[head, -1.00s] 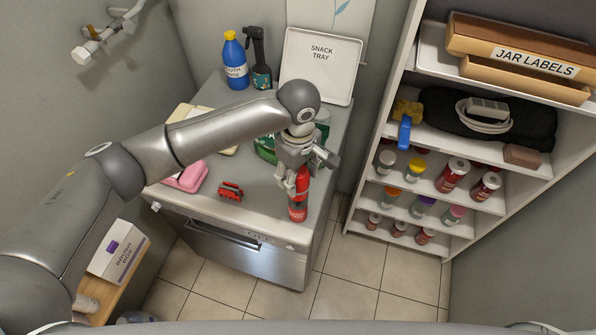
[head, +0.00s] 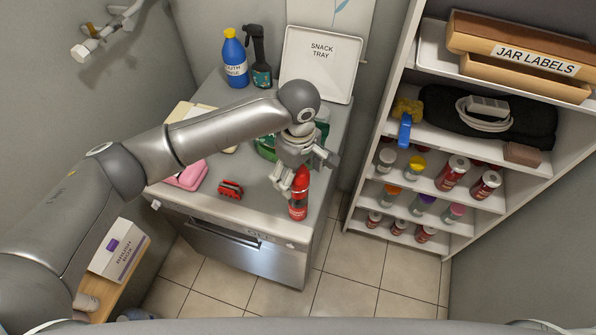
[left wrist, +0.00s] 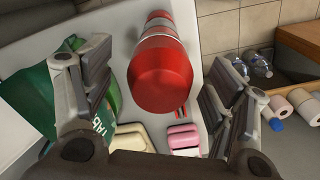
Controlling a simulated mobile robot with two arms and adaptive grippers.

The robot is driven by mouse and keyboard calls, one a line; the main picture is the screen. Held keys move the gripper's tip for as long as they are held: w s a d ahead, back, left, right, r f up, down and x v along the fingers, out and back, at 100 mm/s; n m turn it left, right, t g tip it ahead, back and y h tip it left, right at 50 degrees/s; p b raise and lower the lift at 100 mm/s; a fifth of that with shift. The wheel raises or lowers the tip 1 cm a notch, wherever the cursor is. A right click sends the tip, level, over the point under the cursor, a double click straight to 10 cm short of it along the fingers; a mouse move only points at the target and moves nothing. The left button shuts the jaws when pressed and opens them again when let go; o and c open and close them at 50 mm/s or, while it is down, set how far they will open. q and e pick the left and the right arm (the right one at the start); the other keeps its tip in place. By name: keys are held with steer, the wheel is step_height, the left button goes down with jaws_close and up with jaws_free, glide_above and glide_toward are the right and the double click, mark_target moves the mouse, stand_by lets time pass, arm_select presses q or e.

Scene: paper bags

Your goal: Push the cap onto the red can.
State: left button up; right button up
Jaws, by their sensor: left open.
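The red can (head: 298,210) stands upright near the front right corner of the grey counter. A plain red cap (head: 302,177) is at its top, in line with the can; I cannot tell how tightly it is seated. In the left wrist view the cap (left wrist: 160,80) is large and central, with a pale band and the red can body (left wrist: 158,20) beyond it. My left gripper (head: 288,183) is close beside the cap in the head view. Its two fingers stand open on either side of the cap in the wrist view, with visible gaps. My right gripper is out of view.
A red clip-like object (head: 230,189) and a pink item (head: 187,174) lie left of the can. A green item (head: 265,149) is partly hidden behind my arm. The counter's front edge (head: 225,221) is close to the can. Shelves with jars (head: 453,172) stand to the right.

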arm_select(q)
steer(key=shift+r, duration=0.1)
step_height(320, 180, up, 12)
stand_by(0.5)
